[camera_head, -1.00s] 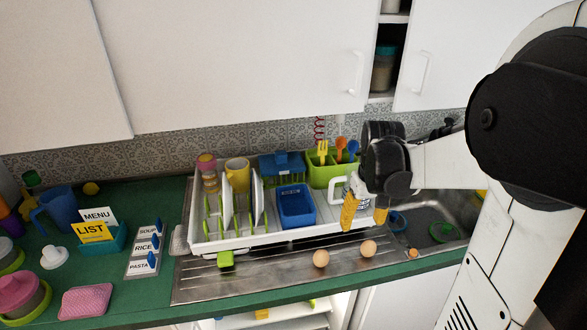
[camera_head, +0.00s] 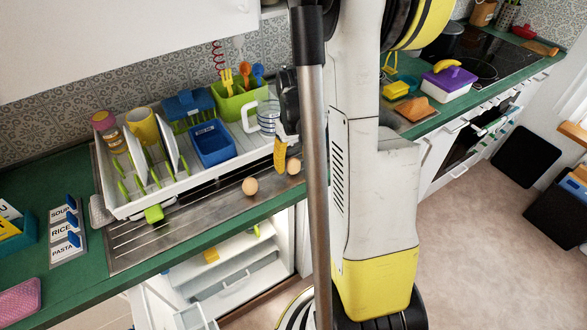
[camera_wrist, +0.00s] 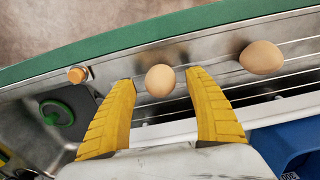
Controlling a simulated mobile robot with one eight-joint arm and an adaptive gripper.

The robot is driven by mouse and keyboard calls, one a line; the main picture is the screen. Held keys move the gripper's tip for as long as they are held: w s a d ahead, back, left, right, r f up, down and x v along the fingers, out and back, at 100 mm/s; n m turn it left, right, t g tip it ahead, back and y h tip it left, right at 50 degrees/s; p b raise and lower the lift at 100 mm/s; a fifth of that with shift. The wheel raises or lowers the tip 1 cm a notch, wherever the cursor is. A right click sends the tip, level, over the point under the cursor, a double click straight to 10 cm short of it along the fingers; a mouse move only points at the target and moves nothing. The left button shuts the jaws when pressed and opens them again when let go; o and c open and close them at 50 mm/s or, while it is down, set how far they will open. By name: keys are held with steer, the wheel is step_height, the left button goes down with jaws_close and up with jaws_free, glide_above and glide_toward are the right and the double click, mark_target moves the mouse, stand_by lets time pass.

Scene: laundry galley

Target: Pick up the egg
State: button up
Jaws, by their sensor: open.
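Two brown eggs lie on the metal drainboard beside the sink. In the head view one egg (camera_head: 250,186) is to the left and the other egg (camera_head: 293,166) is to the right, close to my gripper (camera_head: 283,155). In the wrist view my gripper (camera_wrist: 162,112) is open, with its two yellow fingers apart. One egg (camera_wrist: 160,80) shows between and just past the fingertips, apart from both. The other egg (camera_wrist: 262,57) lies outside the fingers to the right. In the head view one finger is hidden behind my own body.
A white dish rack (camera_head: 120,212) with plates, a yellow cup (camera_head: 143,128) and a blue tub (camera_head: 212,143) stands behind the eggs. The green counter edge (camera_wrist: 130,50) runs along the front. A sink with a green-ringed drain (camera_wrist: 57,113) lies beside the drainboard.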

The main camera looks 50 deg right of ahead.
mark_target(297, 160)
steer(key=shift+f, duration=0.65)
steer(key=shift+r, duration=0.1)
steer(key=c, duration=1.2)
steer(key=shift+c, duration=0.2)
steer(key=shift+r, duration=0.5)
steer(key=r+p, duration=0.1)
steer(key=r, duration=0.1)
steer(key=s+r+p, duration=0.1)
steer(key=r, duration=0.1)
steer(key=shift+d, duration=0.1)
steer(key=s+d+r+p, duration=0.2)
steer(key=s+r, duration=0.4)
steer(key=s, duration=0.4)
steer(key=shift+s+d+p, duration=0.15)
steer(key=shift+d+p, duration=0.05)
steer(key=shift+p, duration=0.35)
